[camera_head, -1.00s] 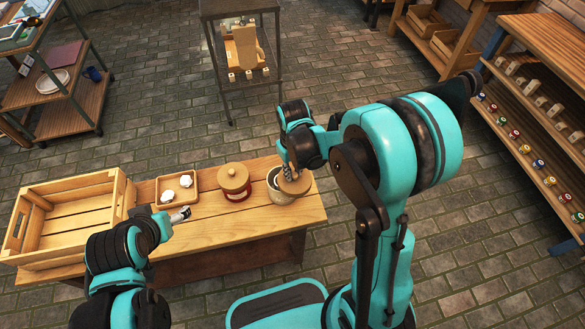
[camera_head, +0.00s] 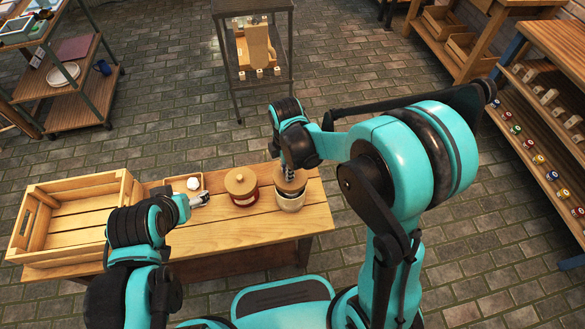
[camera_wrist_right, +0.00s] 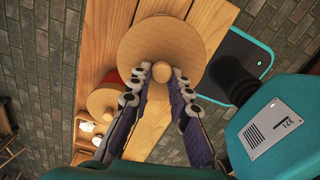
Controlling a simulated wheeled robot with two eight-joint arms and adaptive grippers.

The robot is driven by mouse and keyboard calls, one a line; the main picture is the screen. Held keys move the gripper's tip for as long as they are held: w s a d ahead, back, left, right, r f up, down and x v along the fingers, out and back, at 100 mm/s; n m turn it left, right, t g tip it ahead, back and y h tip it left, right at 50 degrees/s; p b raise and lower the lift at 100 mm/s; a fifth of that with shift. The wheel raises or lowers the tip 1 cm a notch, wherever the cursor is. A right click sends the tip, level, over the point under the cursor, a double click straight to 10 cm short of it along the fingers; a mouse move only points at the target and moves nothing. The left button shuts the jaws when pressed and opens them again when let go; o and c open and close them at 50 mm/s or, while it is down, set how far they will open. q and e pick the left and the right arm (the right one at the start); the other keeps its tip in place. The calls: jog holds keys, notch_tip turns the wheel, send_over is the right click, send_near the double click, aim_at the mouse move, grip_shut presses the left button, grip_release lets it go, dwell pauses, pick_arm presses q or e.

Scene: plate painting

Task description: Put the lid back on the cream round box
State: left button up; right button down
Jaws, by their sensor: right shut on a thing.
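The cream round box (camera_head: 290,202) stands at the right end of the bench, its upper part covered by the wooden lid (camera_head: 292,182). The round lid also fills the top middle of the right wrist view (camera_wrist_right: 160,42). My right gripper (camera_wrist_right: 163,74) is shut on the lid's small knob (camera_wrist_right: 163,73) and holds the lid over the box. I cannot tell whether lid and rim touch. The wrist view hides the box beneath the lid. My left gripper (camera_head: 203,200) is over the bench left of the red jar; its finger state is unclear.
A red jar with a wooden lid (camera_head: 241,190) stands just left of the cream box. A small tray (camera_head: 203,181) with a white piece showing is partly behind my left arm. An empty slatted crate (camera_head: 60,222) fills the bench's left end. Bare wood (camera_head: 255,228) lies in front.

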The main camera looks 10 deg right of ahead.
notch_tip(320, 180, down, 6)
jog(key=b, duration=0.5)
jog(key=shift+f, duration=0.2)
jog(key=shift+f+b, duration=0.15)
jog(key=shift+b, duration=0.15)
dwell(2.0)
jog(key=c, duration=0.9)
grip_release()
jog(key=shift+o, duration=0.2)
jog(key=shift+r+p, duration=2.7)
jog(key=shift+r, duration=0.9)
